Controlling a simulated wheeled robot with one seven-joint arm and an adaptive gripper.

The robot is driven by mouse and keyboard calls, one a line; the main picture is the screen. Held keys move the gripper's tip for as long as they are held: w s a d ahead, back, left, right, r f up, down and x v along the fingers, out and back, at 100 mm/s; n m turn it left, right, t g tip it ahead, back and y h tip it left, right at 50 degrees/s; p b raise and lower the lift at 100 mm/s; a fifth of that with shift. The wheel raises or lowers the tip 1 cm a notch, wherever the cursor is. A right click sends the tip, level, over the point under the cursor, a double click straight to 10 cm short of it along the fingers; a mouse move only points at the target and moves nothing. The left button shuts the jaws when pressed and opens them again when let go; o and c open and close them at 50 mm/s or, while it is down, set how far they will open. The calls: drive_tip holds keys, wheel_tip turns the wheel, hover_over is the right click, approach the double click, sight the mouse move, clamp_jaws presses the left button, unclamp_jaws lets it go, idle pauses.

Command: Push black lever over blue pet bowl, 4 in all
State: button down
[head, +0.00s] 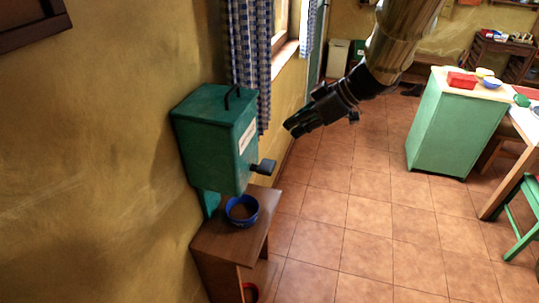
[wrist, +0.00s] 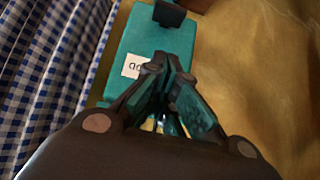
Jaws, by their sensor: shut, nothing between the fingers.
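A green dispenser box (head: 205,140) with a black top handle and a white label hangs by the wall. The blue pet bowl (head: 251,217) stands below on a small brown shelf unit, with brown contents. My gripper (head: 288,130) is shut and empty, in the air to the right of the box, above the lever and apart from it. In the wrist view its closed fingers (wrist: 172,62) overlap the green box (wrist: 137,35).
A blue checked curtain (head: 250,50) hangs behind the box. The tiled floor is clear to the right, up to a green counter (head: 450,125), a table and a green chair.

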drive_tip(key=shift+a+f, duration=0.1)
drive_tip(key=p, duration=0.2)
hover_over(269, 166)
wheel_tip(269, 166, down, 7)
drive_tip(key=shift+w+r, duration=0.1)
wheel_tip(269, 166, down, 2)
drive_tip(key=shift+f, duration=1.05)
